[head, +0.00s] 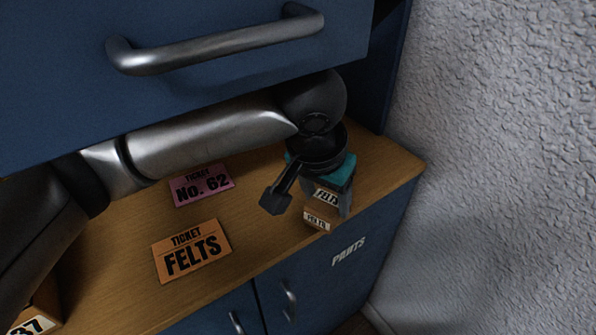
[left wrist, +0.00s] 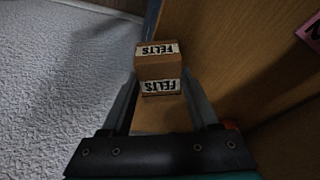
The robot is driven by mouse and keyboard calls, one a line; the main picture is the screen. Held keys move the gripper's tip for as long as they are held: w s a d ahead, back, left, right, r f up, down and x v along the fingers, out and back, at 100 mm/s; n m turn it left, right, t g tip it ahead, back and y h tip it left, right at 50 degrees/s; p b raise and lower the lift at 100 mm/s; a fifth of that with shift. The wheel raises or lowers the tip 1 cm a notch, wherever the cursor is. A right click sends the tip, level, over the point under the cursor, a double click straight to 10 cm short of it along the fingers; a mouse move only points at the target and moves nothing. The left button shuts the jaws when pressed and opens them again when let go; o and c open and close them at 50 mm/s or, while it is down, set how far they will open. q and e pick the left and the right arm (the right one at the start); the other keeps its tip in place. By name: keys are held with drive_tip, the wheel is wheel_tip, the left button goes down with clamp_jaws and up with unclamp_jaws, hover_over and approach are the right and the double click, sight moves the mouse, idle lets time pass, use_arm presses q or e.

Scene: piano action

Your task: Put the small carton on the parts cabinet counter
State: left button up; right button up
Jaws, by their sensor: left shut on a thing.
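The small carton (head: 318,212) is brown with pale FELTS labels. My left gripper (head: 327,203) is shut on it, pointing down at the right end of the parts cabinet counter (head: 245,200), near its front edge. In the left wrist view the carton (left wrist: 157,65) sits between the two fingers (left wrist: 160,82), with two labelled faces showing. The wooden counter shows around it. I cannot tell whether the carton's underside touches the counter. My right gripper is not in view.
An orange FELTS ticket (head: 191,251) and a pink No. 62 ticket (head: 202,184) lie flat on the counter. Another box marked 37 (head: 38,318) is at the lower left. A blue drawer with a metal handle (head: 215,44) overhangs my left arm. A rough grey wall (head: 500,170) stands at right.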

use_arm(q)
drive_tip(key=w+a, duration=0.1)
drive_tip(key=w, duration=0.1)
drive_tip(key=w+a+b, duration=0.1)
drive_tip(key=w, duration=0.1)
drive_tip(key=shift+w+a, duration=0.2)
drive_tip(key=shift+w+a+f+b, duration=0.1)
drive_tip(key=shift+w+a+b, duration=0.1)
drive_tip(key=shift+w+a, duration=0.3)
drive_tip(key=shift+w+a+b, duration=0.15)
drive_tip(key=shift+w+a, duration=0.1)
drive_tip(key=shift+w, duration=0.45)
drive_tip(key=shift+w+a, duration=0.2)
drive_tip(key=shift+w, duration=0.15)
drive_tip(key=shift+s+b, duration=0.15)
drive_tip(key=shift+b, duration=0.2)
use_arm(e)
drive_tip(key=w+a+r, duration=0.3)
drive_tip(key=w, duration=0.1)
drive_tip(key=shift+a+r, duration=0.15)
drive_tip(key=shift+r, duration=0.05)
use_arm(q)
drive_tip(key=shift+f, duration=0.1)
drive_tip(key=o, duration=1.4)
drive_tip(key=shift+c, duration=0.2)
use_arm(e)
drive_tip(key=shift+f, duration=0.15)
